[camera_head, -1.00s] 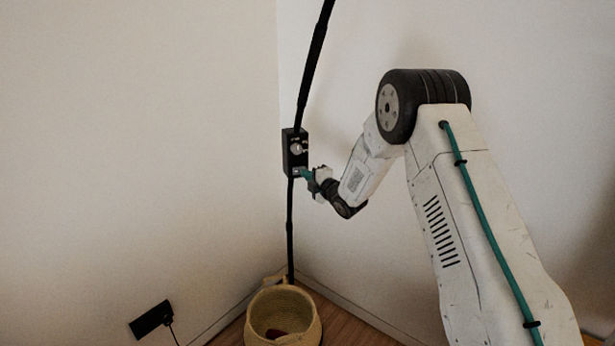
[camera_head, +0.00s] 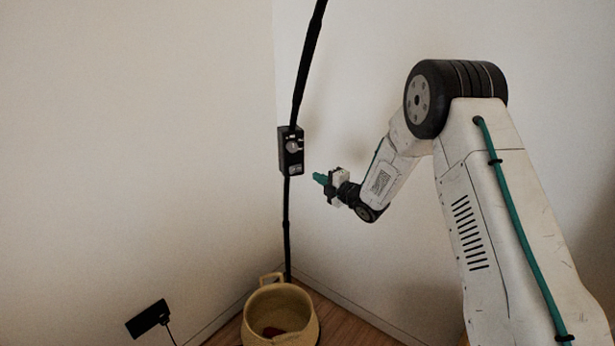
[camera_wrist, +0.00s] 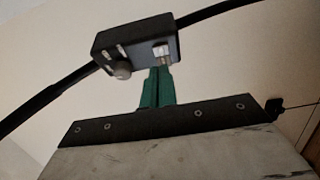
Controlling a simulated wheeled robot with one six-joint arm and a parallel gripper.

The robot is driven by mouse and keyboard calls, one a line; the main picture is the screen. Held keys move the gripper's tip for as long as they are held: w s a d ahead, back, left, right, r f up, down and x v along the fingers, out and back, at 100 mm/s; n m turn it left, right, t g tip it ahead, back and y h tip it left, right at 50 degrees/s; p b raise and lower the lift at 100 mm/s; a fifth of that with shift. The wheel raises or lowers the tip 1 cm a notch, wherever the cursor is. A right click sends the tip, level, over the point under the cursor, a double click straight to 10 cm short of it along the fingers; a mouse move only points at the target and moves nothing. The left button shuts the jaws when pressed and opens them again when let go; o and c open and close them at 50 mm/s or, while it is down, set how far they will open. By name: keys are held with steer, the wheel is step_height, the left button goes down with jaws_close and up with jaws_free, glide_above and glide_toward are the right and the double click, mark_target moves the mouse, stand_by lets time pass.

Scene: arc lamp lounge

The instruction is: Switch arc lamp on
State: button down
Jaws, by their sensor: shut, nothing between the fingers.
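The arc lamp shows as a thin black pole (camera_head: 286,230) with a black control box (camera_head: 285,152) on it, in front of the wall corner. The box has a round grey knob (camera_head: 292,146) and a small light-coloured switch (camera_head: 295,169) below it. In the wrist view the box (camera_wrist: 120,42) is tilted, with the knob (camera_wrist: 121,70) at left and the switch (camera_wrist: 161,50) at right. My gripper (camera_head: 318,178) has green fingers, shut and empty, to the right of the box with a gap. In the wrist view its fingertips (camera_wrist: 159,72) overlap the box's lower edge near the switch.
A woven basket (camera_head: 254,310) with a handle stands on the wooden floor at the pole's foot. A black wall-mounted item (camera_head: 148,318) with a cable is at lower left.

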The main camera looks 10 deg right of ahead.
steer(key=s+d, duration=0.4)
steer(key=shift+d, duration=0.15)
